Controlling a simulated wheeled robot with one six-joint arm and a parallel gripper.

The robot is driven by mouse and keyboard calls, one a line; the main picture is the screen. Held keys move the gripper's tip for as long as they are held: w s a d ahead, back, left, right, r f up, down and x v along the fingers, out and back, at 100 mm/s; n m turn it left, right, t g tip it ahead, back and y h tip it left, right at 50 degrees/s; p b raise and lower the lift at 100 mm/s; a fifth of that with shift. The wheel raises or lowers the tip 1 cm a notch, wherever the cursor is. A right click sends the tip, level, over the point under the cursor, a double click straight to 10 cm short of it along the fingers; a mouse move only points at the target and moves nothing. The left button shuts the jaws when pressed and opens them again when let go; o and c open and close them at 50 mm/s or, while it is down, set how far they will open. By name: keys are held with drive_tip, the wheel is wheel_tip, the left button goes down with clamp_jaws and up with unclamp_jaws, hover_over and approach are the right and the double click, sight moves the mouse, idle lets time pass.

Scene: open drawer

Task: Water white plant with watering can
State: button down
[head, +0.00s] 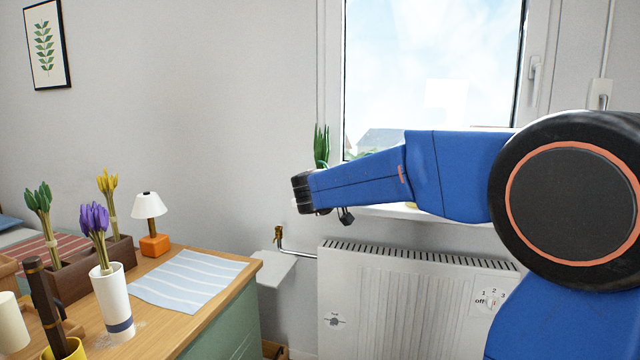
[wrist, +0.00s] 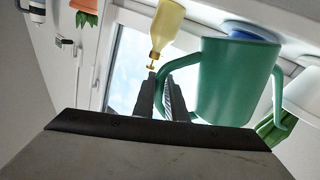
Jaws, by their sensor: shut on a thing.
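The green watering can (wrist: 235,85) appears upside down in the wrist view, as do the things around it. My gripper (wrist: 162,92) is shut on its handle (wrist: 185,64), at the can's left side in that view. The white plant's pot (wrist: 303,92) is at the right edge of the wrist view, with green leaves (wrist: 268,128) partly behind the can's spout. In the head view, tall green leaves (head: 321,145) stand by the window behind my arm.
A yellow bottle (wrist: 166,30) stands beside the can, and an orange pot (wrist: 84,5) is farther left in the wrist view. A radiator (head: 400,290) is under the sill. The desk (head: 215,310) at left holds a lamp (head: 150,210) and a white vase (head: 112,300).

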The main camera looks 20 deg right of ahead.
drive_tip(key=shift+r+n, duration=0.7)
drive_tip(key=shift+r, duration=1.05)
drive_tip(key=shift+r, duration=0.1)
drive_tip(key=shift+r, duration=0.2)
idle(2.8)
drive_tip(key=shift+w+r+n, duration=0.15)
drive_tip(key=shift+r+n, duration=0.25)
drive_tip(key=shift+r, duration=0.1)
drive_tip(key=shift+a+r, duration=0.1)
drive_tip(key=shift+r, duration=0.3)
drive_tip(key=shift+f, duration=0.1)
drive_tip(key=shift+s+f+m, duration=0.1)
drive_tip(key=shift+f+m, duration=0.5)
drive_tip(key=shift+f, duration=0.9)
drive_tip(key=shift+s+f+m, duration=0.1)
drive_tip(key=shift+f+m, duration=0.5)
drive_tip(key=shift+f, duration=0.9)
drive_tip(key=shift+f, duration=0.1)
wheel_tip(320, 180, down, 6)
drive_tip(key=m, duration=0.2)
drive_tip(key=shift+w+m, duration=0.3)
drive_tip(key=shift+w, duration=0.05)
